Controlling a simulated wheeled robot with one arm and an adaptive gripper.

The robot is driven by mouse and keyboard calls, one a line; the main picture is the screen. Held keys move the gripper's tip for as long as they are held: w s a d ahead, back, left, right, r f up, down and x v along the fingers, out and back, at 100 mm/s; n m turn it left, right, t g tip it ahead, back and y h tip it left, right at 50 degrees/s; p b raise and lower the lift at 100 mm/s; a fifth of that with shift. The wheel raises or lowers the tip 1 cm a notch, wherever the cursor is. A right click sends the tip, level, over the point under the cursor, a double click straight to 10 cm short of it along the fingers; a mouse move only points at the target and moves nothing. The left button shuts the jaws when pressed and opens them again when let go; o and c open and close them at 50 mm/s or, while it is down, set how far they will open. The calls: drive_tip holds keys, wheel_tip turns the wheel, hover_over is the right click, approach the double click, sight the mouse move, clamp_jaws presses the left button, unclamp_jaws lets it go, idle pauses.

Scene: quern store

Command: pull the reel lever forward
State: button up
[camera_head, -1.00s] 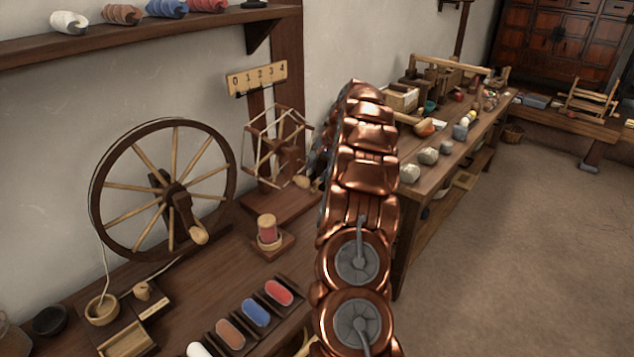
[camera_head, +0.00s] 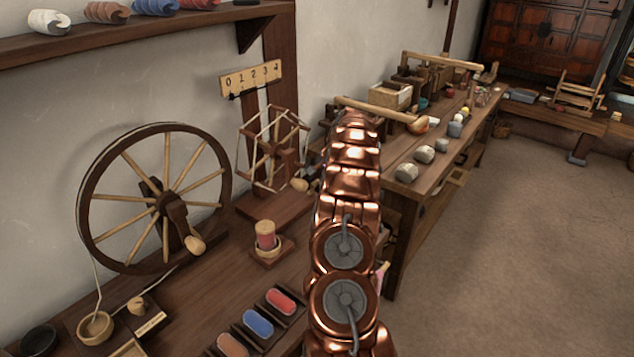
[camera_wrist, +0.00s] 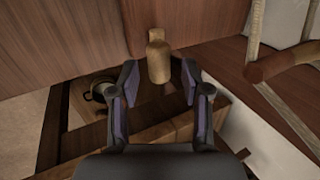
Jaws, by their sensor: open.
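The reel (camera_head: 272,150), a frame of thin wooden rods on a dark base, stands on the bench against the wall. A pale rounded wooden knob (camera_head: 299,184) shows at its lower right and looks like the lever's handle. In the wrist view a tan wooden knob (camera_wrist: 158,60) stands between the two fingers of my gripper (camera_wrist: 160,78). The fingers are apart, with the knob between or just beyond their tips; contact is not clear. Rods of the reel (camera_wrist: 285,62) show at the upper right. In the head view my arm hides my gripper.
A spinning wheel (camera_head: 155,200) stands left of the reel. A red spool on a stand (camera_head: 267,240) and a tray of coloured bobbins (camera_head: 258,322) are in front. A number board (camera_head: 251,78) hangs above. A second bench (camera_head: 400,205) lies beyond; the floor at right is clear.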

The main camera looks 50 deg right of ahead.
drive_tip(key=shift+w+f, duration=0.3)
drive_tip(key=shift+f, duration=0.35)
clamp_jaws()
